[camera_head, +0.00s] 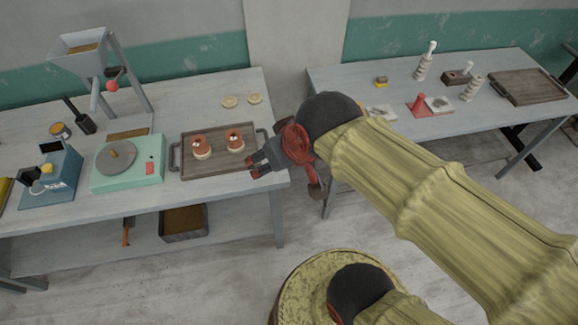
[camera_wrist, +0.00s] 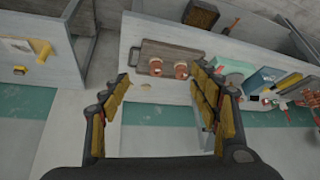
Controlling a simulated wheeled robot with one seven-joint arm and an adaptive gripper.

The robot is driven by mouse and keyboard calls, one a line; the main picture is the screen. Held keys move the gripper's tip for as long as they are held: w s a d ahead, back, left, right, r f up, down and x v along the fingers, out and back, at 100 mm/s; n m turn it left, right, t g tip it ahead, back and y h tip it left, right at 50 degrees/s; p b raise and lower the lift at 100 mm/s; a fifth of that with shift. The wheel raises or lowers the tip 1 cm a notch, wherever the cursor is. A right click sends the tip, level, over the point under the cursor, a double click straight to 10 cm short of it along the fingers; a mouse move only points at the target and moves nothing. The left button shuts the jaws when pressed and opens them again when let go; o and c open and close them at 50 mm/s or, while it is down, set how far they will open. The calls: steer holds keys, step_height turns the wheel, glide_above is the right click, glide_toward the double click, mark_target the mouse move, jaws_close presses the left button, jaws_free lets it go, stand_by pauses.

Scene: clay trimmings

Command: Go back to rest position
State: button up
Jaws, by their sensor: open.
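My gripper (camera_head: 262,163) is at the right edge of the left table, beside the wooden tray (camera_head: 190,171). In the wrist view my gripper (camera_wrist: 163,88) shows its two fingers wide apart with nothing between them that it holds. Two reddish-brown and cream clay pieces (camera_head: 201,147) stand on the tray, apart from the fingers. They also show beyond the fingers in the wrist view. My yellow-sleeved arm reaches in from the lower right and hides part of the floor and the right table.
The left table (camera_head: 225,93) bears a teal wheel device (camera_head: 128,163), a blue device (camera_head: 52,178), a hopper stand (camera_head: 85,42) and two pale discs (camera_head: 229,101). A floor gap separates the tables.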

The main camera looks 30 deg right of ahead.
steer(key=shift+g, duration=0.4)
steer(key=s, duration=0.2)
steer(key=s+d, duration=0.1)
steer(key=s, duration=0.1)
steer(key=shift+s+r, duration=0.1)
steer(key=shift+r, duration=0.15)
step_height(320, 180, down, 6)
steer(key=b, duration=0.6)
